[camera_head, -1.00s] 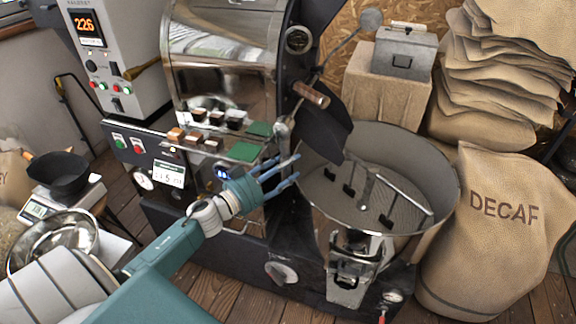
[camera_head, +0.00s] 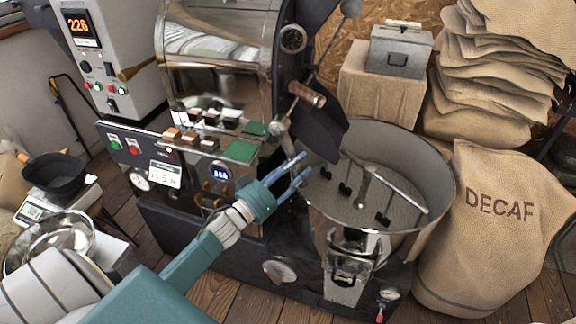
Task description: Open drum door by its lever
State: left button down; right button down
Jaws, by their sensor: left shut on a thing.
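The roaster's drum (camera_head: 215,50) has a shiny front at the upper middle. The door lever (camera_head: 328,48) is a thin rod with a grey ball weight (camera_head: 350,8) at its top, leaning up to the right beside the drum. Its lower part runs down behind the wooden handle and is hard to make out. My left gripper (camera_head: 304,163) has blue fingers in front of the dark discharge chute (camera_head: 320,132). It is shut on the lever's low end, which the fingers mostly hide. The drum door itself is not clearly visible. My right gripper is not in view.
A wooden handle (camera_head: 307,94) sticks out just above my fingers. The round cooling tray (camera_head: 445,190) stands close on the right, beside a DECAF sack (camera_head: 490,250). A control cabinet (camera_head: 125,70) and a scale with a black pan (camera_head: 55,175) are at left.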

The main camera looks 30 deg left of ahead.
pick_arm(q)
jog(key=w+d+r+n+t+y+p, duration=0.1)
jog(key=d+r+n+t+y, duration=0.1)
jog(key=n, duration=0.6)
jog(key=d+r+n+t+y, duration=0.1)
jog(key=d+r+n+y, duration=0.4)
jog(key=r+n, duration=0.3)
jog(key=shift+w+d+r+n+t+y+p, duration=0.2)
jog(key=shift+w+r+n+t+y+p, duration=0.1)
jog(key=shift+w+r+t+y+p, duration=0.1)
jog(key=shift+r, duration=0.15)
jog(key=c, duration=1.2)
grip_release()
jog(key=shift+w, duration=0.1)
jog(key=shift+f, duration=0.25)
jog(key=v, duration=1.2)
jog(key=shift+r, duration=0.15)
